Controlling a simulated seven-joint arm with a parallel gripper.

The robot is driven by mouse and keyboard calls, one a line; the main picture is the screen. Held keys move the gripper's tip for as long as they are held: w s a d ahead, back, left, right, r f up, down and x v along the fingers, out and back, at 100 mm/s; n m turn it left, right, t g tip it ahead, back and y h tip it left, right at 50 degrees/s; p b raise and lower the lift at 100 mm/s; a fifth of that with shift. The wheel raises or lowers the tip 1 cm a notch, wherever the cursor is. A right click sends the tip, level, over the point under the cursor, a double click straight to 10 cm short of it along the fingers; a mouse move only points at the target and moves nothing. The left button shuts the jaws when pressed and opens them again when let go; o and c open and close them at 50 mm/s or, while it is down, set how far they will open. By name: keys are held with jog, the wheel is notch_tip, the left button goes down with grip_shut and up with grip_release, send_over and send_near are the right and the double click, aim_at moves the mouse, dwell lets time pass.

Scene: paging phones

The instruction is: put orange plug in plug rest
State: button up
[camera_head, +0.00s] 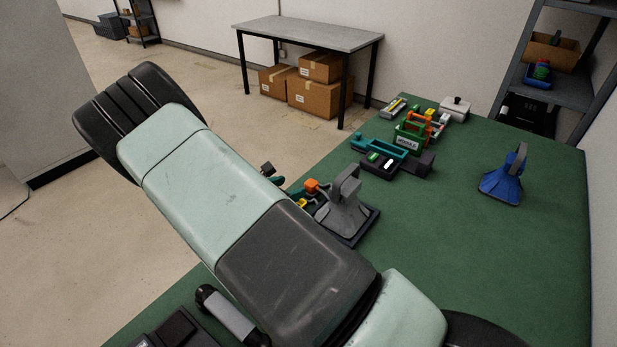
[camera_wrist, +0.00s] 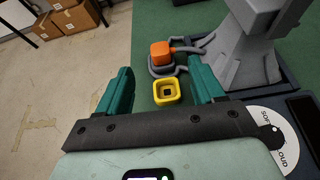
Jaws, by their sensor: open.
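The orange plug (camera_wrist: 160,53) sits within a grey cable-like loop beside a grey stand (camera_wrist: 236,50) in the wrist view. The orange plug also shows in the head view (camera_head: 312,186), left of the grey stand (camera_head: 343,208). A yellow square socket-like piece (camera_wrist: 167,92) with a dark hole lies just nearer than the plug; it may be the plug rest. My gripper (camera_wrist: 160,88) is open and empty, its two green fingers either side of the yellow piece in the picture. The plug lies beyond the fingertips. My arm hides part of this area in the head view.
A dark base (camera_wrist: 295,105) with a white dial (camera_wrist: 270,135) lies right of my gripper. A blue stand (camera_head: 503,183) is at the right of the green table (camera_head: 470,250). A teal device and a green toolbox-like item (camera_head: 411,134) stand farther back. The table's middle right is clear.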

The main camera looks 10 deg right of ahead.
jog(key=s+d+r+m+g+y, duration=0.1)
jog(key=s+d+r+m+g, duration=0.15)
jog(key=s+r+m, duration=0.4)
jog(key=s+d+r+m+g, duration=0.15)
jog(key=d+r+m, duration=0.25)
jog(key=r, duration=0.5)
jog(key=s+d+r+m+g+y, duration=0.1)
jog(key=s+d+r+m+g, duration=0.3)
jog(key=r, duration=0.3)
jog(key=s+a+r+m+t+y, duration=0.1)
jog(key=s+r+m+t+y, duration=0.1)
jog(key=s+r+m, duration=0.4)
jog(key=s+a+r+m+t+y, duration=0.1)
jog(key=s+r+m+y, duration=0.4)
jog(key=s, duration=1)
notch_tip(320, 180, up, 2)
jog(key=shift+s+r+m+t+y, duration=0.25)
jog(key=shift+s+m+t+y, duration=0.1)
jog(key=shift+t, duration=0.25)
